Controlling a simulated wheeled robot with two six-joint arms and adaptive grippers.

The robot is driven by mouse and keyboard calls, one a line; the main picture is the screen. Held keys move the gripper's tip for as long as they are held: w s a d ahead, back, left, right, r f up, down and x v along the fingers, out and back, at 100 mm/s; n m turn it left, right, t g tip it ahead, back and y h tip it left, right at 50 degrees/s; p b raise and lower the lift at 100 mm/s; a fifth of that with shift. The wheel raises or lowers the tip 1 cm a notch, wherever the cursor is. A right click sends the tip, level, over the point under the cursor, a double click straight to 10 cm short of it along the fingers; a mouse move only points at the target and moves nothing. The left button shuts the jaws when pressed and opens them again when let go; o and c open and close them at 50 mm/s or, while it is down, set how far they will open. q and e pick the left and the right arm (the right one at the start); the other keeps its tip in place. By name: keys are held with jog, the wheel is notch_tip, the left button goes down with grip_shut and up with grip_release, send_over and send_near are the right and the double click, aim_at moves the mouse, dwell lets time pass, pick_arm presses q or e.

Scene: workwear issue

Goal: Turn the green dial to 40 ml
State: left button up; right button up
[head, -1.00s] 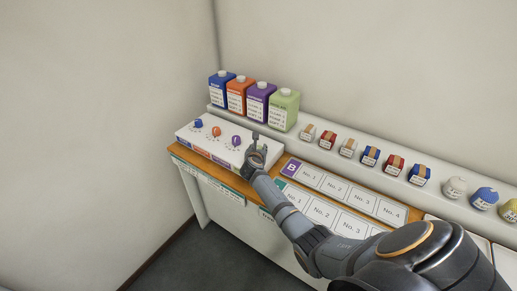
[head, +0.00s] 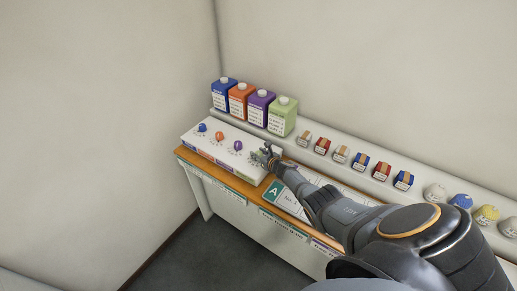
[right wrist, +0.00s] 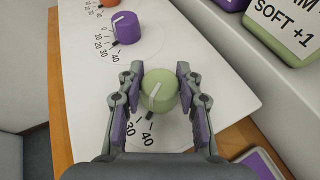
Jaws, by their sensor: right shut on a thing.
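The green dial (right wrist: 160,91) sits at the end of the white dial panel (right wrist: 80,88) in the right wrist view. My right gripper (right wrist: 159,72) is shut on it, one finger on each side. The dial's white line points down toward the printed 30 and 40; its exact mark is hard to tell. In the head view my right gripper (head: 266,153) is at the right end of the panel and largely hides the green dial. My left gripper is not in view.
A purple dial (right wrist: 125,27) is beside the green one; orange (head: 220,136) and blue (head: 202,127) dials are farther left. A green bottle (head: 283,118) stands on the raised ledge behind. Several small labelled blocks line the ledge to the right.

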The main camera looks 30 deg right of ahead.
jog(key=shift+n+y+b, duration=1.15)
jog(key=shift+n+y, duration=0.15)
jog(key=shift+y, duration=0.3)
jog(key=o, duration=1.1)
jog(key=shift+o, duration=0.4)
jog(key=shift+s+d+r, duration=0.1)
jog(key=shift+s+d, duration=0.2)
jog(key=shift+s, duration=0.4)
jog(key=v, duration=1)
jog(key=shift+s+r, duration=0.2)
jog(key=shift+r, duration=0.15)
